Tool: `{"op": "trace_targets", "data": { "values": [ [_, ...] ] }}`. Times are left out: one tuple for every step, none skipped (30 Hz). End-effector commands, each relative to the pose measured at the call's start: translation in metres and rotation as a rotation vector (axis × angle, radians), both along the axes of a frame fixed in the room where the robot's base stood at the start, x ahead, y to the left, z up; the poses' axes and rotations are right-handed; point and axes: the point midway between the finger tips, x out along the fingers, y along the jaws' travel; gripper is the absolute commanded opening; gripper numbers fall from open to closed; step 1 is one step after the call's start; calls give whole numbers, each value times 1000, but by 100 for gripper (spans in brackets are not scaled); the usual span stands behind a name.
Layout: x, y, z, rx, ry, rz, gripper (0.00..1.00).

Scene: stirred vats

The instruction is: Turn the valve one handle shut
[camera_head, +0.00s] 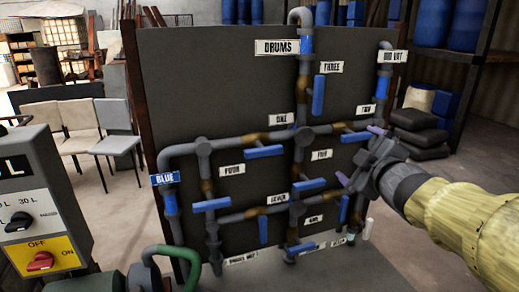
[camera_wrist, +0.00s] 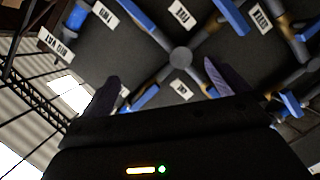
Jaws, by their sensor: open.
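The valve ONE handle (camera_head: 265,151) is a blue bar just below its brown valve body (camera_head: 256,139) on the upper horizontal pipe, under the ONE label (camera_head: 282,118). It lies roughly along that pipe. My gripper (camera_head: 360,155) is open and empty, in front of the right side of the panel, well to the right of the handle. In the wrist view, my two dark fingers (camera_wrist: 162,71) are apart with a pipe joint beyond them. I cannot make out the valve ONE handle there.
The dark panel (camera_head: 222,70) carries several other blue handles, including TWO (camera_head: 355,137), THREE (camera_head: 318,95) and FIVE (camera_head: 309,185). A control box (camera_head: 40,205) stands at the left front, with a green hose (camera_head: 178,255) near it. Chairs (camera_head: 115,120) stand behind on the left.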

Motion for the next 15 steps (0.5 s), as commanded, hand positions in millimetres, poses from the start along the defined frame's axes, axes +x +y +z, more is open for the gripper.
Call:
{"op": "trace_targets", "data": {
  "values": [
    [1, 1, -32, 90, 86, -61, 100],
    [0, 1, -51, 141, 137, -101, 100],
    [-3, 2, -76, 209, 209, -156, 100],
    [-7, 3, -94, 258, 263, -198, 100],
    [-12, 5, -113, 306, 321, -242, 100],
    [-21, 9, -139, 367, 399, -297, 100],
    [-29, 12, -157, 411, 459, -340, 100],
    [-39, 16, -176, 452, 523, -384, 100],
    [-53, 23, -199, 506, 607, -444, 100],
    [-65, 28, -216, 541, 672, -488, 100],
    [-77, 34, -231, 576, 734, -531, 100],
    [-95, 42, -249, 616, 813, -587, 100],
    [-107, 47, -260, 643, 867, -625, 100],
    [-118, 52, -270, 666, 917, -661, 100],
    [-132, 59, -280, 692, 973, -701, 100]
  ]
}}
